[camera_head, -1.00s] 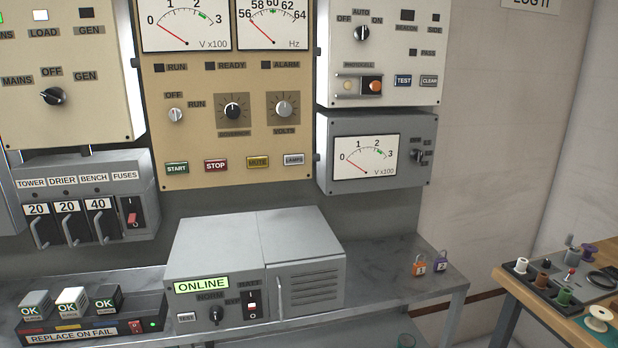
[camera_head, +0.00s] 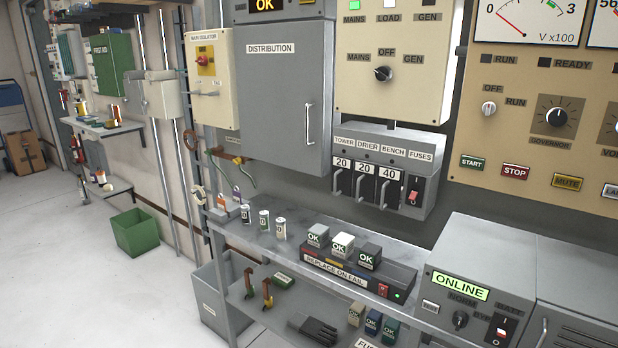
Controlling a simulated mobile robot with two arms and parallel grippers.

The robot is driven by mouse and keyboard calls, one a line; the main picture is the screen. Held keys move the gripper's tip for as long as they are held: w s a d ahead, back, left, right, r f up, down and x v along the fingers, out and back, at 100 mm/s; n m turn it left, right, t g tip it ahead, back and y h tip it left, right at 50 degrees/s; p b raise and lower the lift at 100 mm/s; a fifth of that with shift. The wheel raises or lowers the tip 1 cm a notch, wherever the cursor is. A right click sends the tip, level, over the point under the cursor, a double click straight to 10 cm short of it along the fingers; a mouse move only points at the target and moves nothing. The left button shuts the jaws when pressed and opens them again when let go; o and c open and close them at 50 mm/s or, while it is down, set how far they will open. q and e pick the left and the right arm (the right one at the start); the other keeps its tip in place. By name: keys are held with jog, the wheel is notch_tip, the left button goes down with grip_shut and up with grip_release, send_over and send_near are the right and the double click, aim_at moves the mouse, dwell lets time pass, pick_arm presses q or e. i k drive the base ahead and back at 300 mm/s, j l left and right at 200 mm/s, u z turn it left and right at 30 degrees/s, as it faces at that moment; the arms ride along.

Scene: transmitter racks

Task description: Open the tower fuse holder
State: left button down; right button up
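The tower fuse holder (camera_head: 340,184) is the leftmost of three black holders in the grey fuse box (camera_head: 425,172), under the label TOWER. It bears the number 20 and has a wire-like handle on its front. It looks closed, flush in line with the drier holder (camera_head: 365,188) and the bench holder (camera_head: 388,194). A red-and-black switch (camera_head: 413,191) sits at the right of the box under the label FUSES. Neither of my grippers shows in the view.
A shelf (camera_head: 300,238) below holds three small cylinders (camera_head: 264,220) and a REPLACE ON FAIL rack (camera_head: 345,270) with three OK blocks. The grey distribution cabinet (camera_head: 275,100) hangs left of the fuse box. Open floor (camera_head: 80,240) lies at the left.

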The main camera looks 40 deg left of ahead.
aim_at(342, 172)
jog(key=u, duration=1)
